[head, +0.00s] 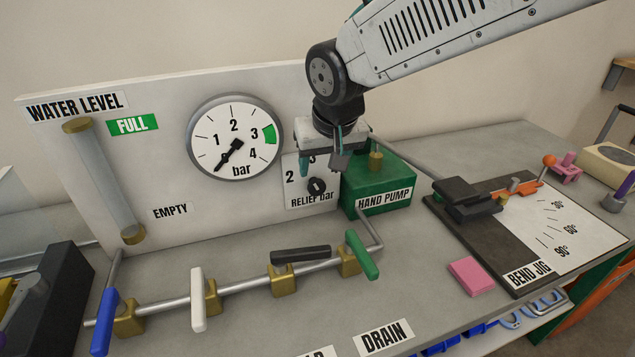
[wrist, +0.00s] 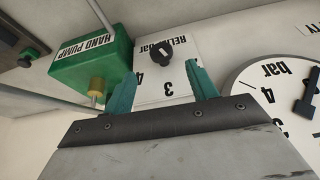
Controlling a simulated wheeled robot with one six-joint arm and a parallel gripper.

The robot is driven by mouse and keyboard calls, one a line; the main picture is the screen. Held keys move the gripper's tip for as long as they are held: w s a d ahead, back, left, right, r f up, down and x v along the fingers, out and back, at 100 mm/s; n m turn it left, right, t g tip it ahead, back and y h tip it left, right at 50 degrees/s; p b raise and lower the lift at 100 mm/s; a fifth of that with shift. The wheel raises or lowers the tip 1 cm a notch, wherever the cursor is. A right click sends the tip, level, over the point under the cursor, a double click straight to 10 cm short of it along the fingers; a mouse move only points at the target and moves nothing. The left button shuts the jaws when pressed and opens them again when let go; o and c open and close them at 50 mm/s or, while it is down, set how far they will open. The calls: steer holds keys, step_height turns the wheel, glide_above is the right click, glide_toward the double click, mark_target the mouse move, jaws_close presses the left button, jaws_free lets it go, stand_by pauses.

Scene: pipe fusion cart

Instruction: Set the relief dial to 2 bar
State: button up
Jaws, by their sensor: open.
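The relief dial is a small black knob (head: 316,187) on a white plate (head: 296,200) marked RELIEF bar, with the numbers 2, 3 and 4 partly readable. My gripper (head: 322,166) hangs in front of the plate's upper part and hides some of the scale. The knob (wrist: 162,53) also shows in the wrist view, upside down, beyond my open gripper (wrist: 162,74). The two green fingers are apart with nothing between them, and they are clear of the knob. I cannot tell which number the knob points to.
The green hand pump box (head: 378,192) stands close to the right of the plate. A round pressure gauge (head: 235,136) is on the panel to the left. A pipe with several valve handles, one green (head: 361,255), runs in front. The bend jig (head: 500,240) lies right.

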mark_target(317, 183)
steer(key=x, duration=0.8)
steer(key=shift+a+r, duration=0.1)
steer(key=c, duration=1)
